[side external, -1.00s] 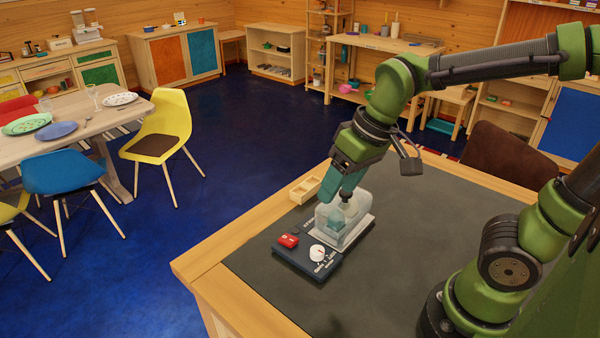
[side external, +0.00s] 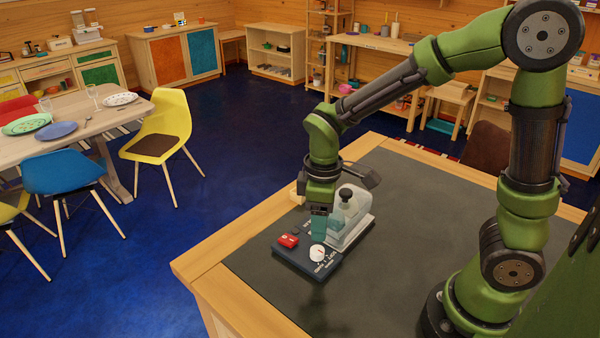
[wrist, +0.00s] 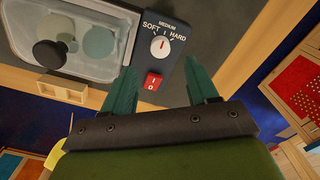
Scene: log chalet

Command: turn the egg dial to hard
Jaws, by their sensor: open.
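The egg cooker has a dark control panel (side external: 300,262) at its front. On it is the white round dial (side external: 317,253), which also shows in the wrist view (wrist: 160,47). Labels SOFT, MEDIUM and HARD arc around the dial; its red mark appears to point up, near MEDIUM. My gripper (side external: 319,236) points down just above the panel, behind the dial in the side view. In the wrist view my gripper (wrist: 157,66) is open, with its teal fingers apart and nothing between them; the dial lies just beyond the fingertips. Whether a finger touches the dial cannot be told.
A red rocker switch (side external: 288,240) sits beside the dial. The clear lid (side external: 352,213) with a black knob (side external: 346,194) stands behind the panel, close to my gripper. A small wooden tray (wrist: 62,88) lies near the cooker. The dark tabletop (side external: 400,240) to the right is clear.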

